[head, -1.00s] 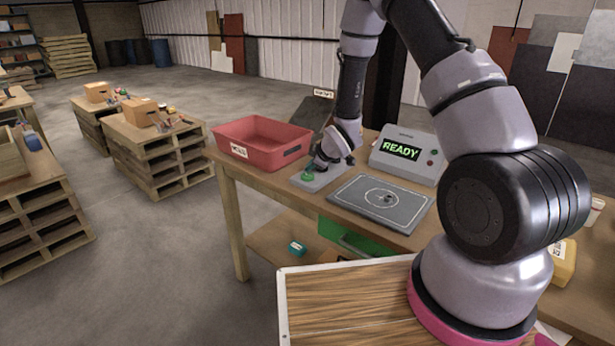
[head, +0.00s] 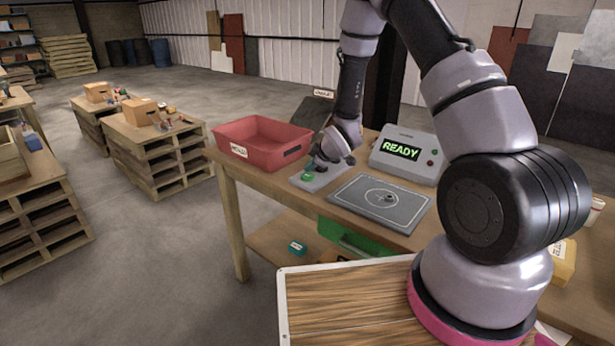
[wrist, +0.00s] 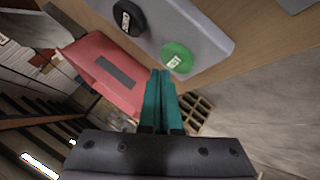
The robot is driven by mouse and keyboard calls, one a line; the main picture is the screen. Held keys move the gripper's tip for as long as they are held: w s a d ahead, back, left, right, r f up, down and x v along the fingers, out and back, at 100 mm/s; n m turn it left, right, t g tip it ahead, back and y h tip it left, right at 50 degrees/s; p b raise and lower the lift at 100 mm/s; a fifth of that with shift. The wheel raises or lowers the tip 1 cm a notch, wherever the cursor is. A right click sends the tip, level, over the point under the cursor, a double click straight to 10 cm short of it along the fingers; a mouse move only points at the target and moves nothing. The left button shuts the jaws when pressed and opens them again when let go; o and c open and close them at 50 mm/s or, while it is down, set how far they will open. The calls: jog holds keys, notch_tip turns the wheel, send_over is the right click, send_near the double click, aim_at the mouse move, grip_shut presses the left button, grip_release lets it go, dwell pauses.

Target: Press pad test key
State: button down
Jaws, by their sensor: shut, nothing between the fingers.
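A grey key box (head: 326,176) lies on the wooden table, left of the dark pad (head: 365,207) with its white circle. A round green key (head: 307,177) sits on the box; in the wrist view the green key (wrist: 177,57) carries a small label, and a black key (wrist: 128,17) sits beside it. My gripper (wrist: 161,73) is shut and empty, its teal fingertips just short of the green key in the picture. In the head view my gripper (head: 314,163) is low over the box, partly hidden by my wrist. I cannot tell whether it touches the key.
A grey detector unit (head: 425,170) shows READY in green behind the pad. A red bin (head: 262,145) stands left of the key box. A dark tilted panel (head: 312,113) is behind. A green drawer or bin (head: 345,238) sits below the tabletop.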

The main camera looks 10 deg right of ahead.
aim_at(310, 177)
jog(key=shift+f, duration=0.15)
jog(key=shift+f, duration=0.25)
jog(key=shift+f, duration=0.45)
dwell(0.7)
jog(key=shift+r, duration=0.85)
jog(key=shift+r, duration=2.5)
